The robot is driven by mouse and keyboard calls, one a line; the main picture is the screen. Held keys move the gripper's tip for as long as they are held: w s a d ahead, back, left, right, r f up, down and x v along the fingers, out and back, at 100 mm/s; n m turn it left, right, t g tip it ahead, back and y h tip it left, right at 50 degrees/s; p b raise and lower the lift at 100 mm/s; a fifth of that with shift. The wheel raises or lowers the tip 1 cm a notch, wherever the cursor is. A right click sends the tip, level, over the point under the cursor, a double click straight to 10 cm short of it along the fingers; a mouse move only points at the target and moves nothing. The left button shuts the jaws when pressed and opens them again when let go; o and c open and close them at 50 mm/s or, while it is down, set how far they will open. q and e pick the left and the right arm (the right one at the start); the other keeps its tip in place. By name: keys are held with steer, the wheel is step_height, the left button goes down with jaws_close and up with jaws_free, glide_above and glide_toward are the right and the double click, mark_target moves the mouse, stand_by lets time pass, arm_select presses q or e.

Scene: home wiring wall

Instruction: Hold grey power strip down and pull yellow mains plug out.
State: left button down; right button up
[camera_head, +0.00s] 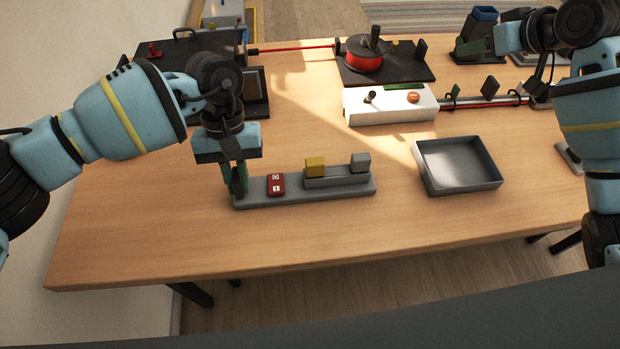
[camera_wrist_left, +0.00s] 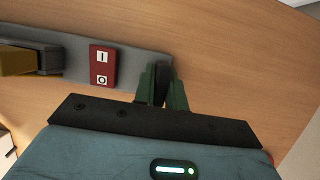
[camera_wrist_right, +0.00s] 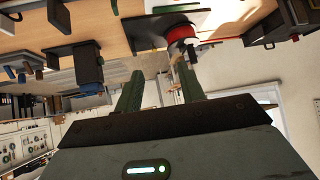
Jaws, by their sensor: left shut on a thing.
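The grey power strip (camera_head: 332,193) lies on the table in front of me, with a red switch (camera_head: 276,184) near its left end. The yellow mains plug (camera_head: 315,167) sits upright in the strip's raised socket part, with a grey plug (camera_head: 360,162) to its right. My left gripper (camera_head: 238,186) points down at the strip's left end and is shut on it. The left wrist view shows its green fingers (camera_wrist_left: 161,88) at the strip's end, the red switch (camera_wrist_left: 102,67) and part of the yellow plug (camera_wrist_left: 16,61). My right gripper (camera_wrist_right: 160,85) is open and empty, away from the strip.
A grey tray (camera_head: 466,190) stands right of the strip. Behind are a white box (camera_head: 389,108), a red reel (camera_head: 366,58) on a black board and a blue-topped dark holder (camera_head: 484,16) near my right gripper. The table front is clear.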

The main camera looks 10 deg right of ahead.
steer(key=s+a+n+g+y, duration=0.15)
steer(key=a+n, duration=0.25)
steer(key=a, duration=0.5)
steer(key=s+a+n+g+y, duration=0.1)
steer(key=s+a+n+g, duration=0.15)
steer(key=a, duration=0.65)
steer(key=n+g, duration=0.5)
steer(key=n, duration=0.4)
glide_toward(314, 161)
steer(key=a+h, duration=0.1)
steer(key=shift+x, duration=4.7)
steer(key=shift+d, duration=0.1)
steer(key=shift+c, duration=0.5)
jaws_close()
steer(key=shift+r, duration=0.1)
